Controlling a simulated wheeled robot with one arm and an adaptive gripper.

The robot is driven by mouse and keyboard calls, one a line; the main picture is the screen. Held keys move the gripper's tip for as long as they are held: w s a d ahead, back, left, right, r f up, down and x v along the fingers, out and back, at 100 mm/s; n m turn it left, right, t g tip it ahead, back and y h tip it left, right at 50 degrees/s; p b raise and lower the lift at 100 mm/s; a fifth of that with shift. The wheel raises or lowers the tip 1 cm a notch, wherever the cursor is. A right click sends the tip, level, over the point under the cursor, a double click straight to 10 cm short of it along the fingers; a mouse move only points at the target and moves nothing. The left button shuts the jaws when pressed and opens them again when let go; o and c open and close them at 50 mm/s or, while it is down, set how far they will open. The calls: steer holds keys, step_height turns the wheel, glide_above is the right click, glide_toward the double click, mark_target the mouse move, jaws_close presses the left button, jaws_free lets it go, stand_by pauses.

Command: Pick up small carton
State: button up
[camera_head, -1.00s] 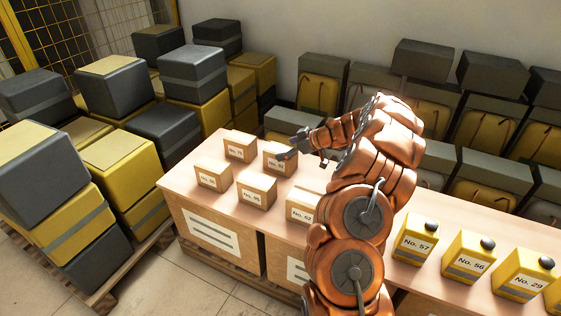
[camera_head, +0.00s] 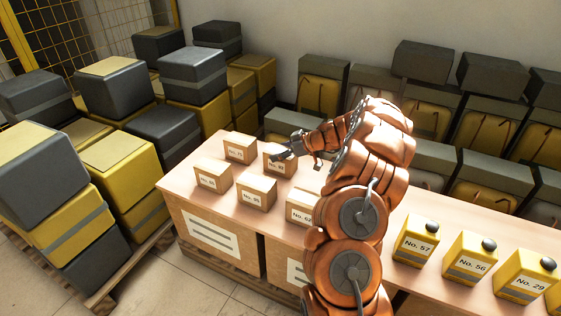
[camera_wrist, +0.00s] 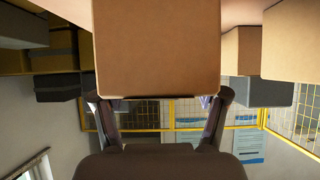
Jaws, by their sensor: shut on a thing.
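Several small brown cartons with white number labels stand on the table (camera_head: 226,206). The back right one, the small carton (camera_head: 285,168), is at my gripper (camera_head: 287,151) and partly hidden by it. In the wrist view, the same carton (camera_wrist: 157,48) fills the top middle, with one finger at each side of its near edge. My gripper (camera_wrist: 159,99) is shut on it. I see no clear gap between the carton and the table.
Close by stand the back left carton (camera_head: 240,146), front left carton (camera_head: 212,176), front middle carton (camera_head: 256,191) and a carton (camera_head: 301,207) beside my arm. Yellow canisters (camera_head: 416,241) line the table's right. Stacked boxes (camera_head: 115,165) stand left; more cases line the back wall.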

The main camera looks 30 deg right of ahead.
steer(key=c, duration=0.5)
steer(key=shift+r, duration=0.15)
